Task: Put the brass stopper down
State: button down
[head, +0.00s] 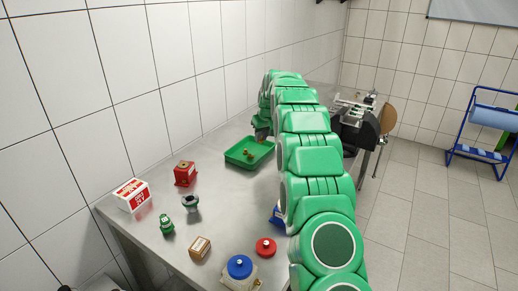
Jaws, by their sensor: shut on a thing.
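My gripper (262,134) points down at the far right part of the green tray (233,162) in the head view. It is small and partly hidden by my green arm. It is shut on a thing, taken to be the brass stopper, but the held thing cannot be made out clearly. Small brass-coloured pieces (248,154) lie in the tray, just left of and below my gripper. I cannot tell whether my fingers touch the tray.
A red-and-white box (131,195), a red block (185,174), a small green item (166,225), a brown box (200,248) and red (266,247) and blue (240,267) round-topped parts stand on the metal bench (222,213). A dark machine (357,132) stands behind my arm.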

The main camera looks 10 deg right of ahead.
aim_at(258, 153)
jog(key=shift+w+d+f, duration=0.2)
jog(key=shift+w+f, duration=2.4)
jog(key=shift+f, duration=0.15)
jog(key=shift+w+f, duration=0.25)
jog(key=shift+w, duration=0.1)
jog(key=shift+w+f, duration=0.25)
jog(key=shift+f, duration=0.2)
jog(key=shift+f, duration=1.4)
jog(key=shift+f, duration=0.1)
jog(key=c, duration=1)
grip_release()
